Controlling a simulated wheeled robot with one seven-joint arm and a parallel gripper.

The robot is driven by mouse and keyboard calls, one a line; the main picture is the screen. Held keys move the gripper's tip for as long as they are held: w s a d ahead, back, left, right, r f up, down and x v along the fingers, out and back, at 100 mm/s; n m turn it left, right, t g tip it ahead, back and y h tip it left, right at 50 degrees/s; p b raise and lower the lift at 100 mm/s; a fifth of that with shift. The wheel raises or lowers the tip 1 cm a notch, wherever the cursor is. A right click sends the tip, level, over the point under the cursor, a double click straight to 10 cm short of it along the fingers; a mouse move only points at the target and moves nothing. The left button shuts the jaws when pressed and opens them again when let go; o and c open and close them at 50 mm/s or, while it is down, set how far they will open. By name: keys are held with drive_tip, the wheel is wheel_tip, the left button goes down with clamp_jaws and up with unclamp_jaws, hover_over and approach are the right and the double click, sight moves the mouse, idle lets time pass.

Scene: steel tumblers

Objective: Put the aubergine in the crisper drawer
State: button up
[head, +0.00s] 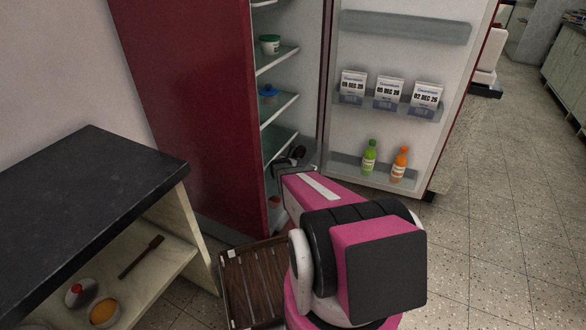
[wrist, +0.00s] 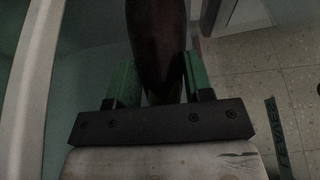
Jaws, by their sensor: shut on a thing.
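The aubergine (wrist: 155,40) is a dark, glossy, purple-black thing in the wrist view, running up from between the two green fingers of my gripper (wrist: 160,82). The gripper is shut on it. In the head view my gripper (head: 292,158) is a small dark shape inside the open red fridge (head: 200,100), at the lower shelf level. I cannot tell the aubergine apart from the gripper there. The crisper drawer cannot be made out clearly; my pink arm covers much of the fridge's lower part.
The fridge door (head: 400,50) stands open to the right, with date cards and two bottles (head: 399,165) on its racks. Glass shelves (head: 278,108) hold small tubs. A brown slatted crate (head: 250,285) is on the floor beside my arm. A dark-topped counter (head: 85,190) stands left.

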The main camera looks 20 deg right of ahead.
drive_tip(key=shift+f, duration=2.25)
drive_tip(key=shift+f, duration=0.6)
drive_tip(key=o, duration=1)
drive_tip(key=shift+r, duration=0.1)
drive_tip(key=shift+r, duration=0.65)
drive_tip(key=v, duration=0.7)
drive_tip(key=shift+s+a, duration=0.15)
